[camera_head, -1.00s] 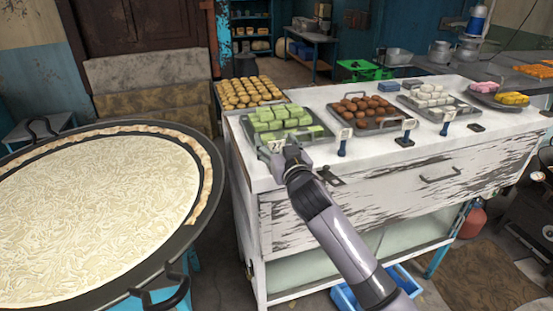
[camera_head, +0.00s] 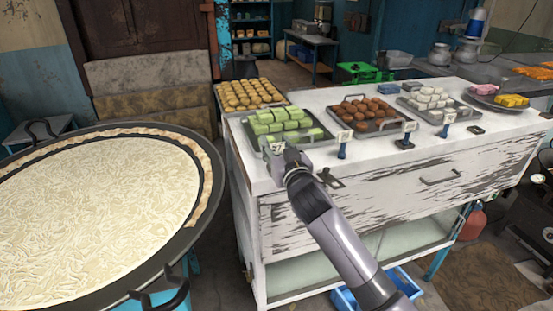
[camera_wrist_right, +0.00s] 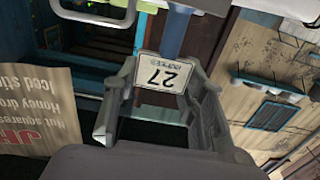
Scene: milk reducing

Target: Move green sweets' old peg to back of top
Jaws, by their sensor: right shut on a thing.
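The green sweets (camera_head: 284,120) sit on a metal tray (camera_head: 318,139) at the left end of the white counter top (camera_head: 345,97). A peg with a price card (camera_head: 277,149) reading 27 is at the tray's front edge. My right gripper (camera_head: 289,153) is shut on this peg there. In the right wrist view the peg's blue stem (camera_wrist_right: 173,35) and its upside-down card (camera_wrist_right: 165,72) show between the fingers of the gripper (camera_wrist_right: 160,95). The head view does not show clearly whether the peg touches the counter. My left gripper is not in view.
Other blue pegs with cards (camera_head: 343,145) stand along the counter's front, by trays of brown sweets (camera_head: 367,110) and white sweets (camera_head: 435,100). Yellow sweets (camera_head: 250,92) lie behind the green tray. A large pan (camera_head: 100,205) is at left.

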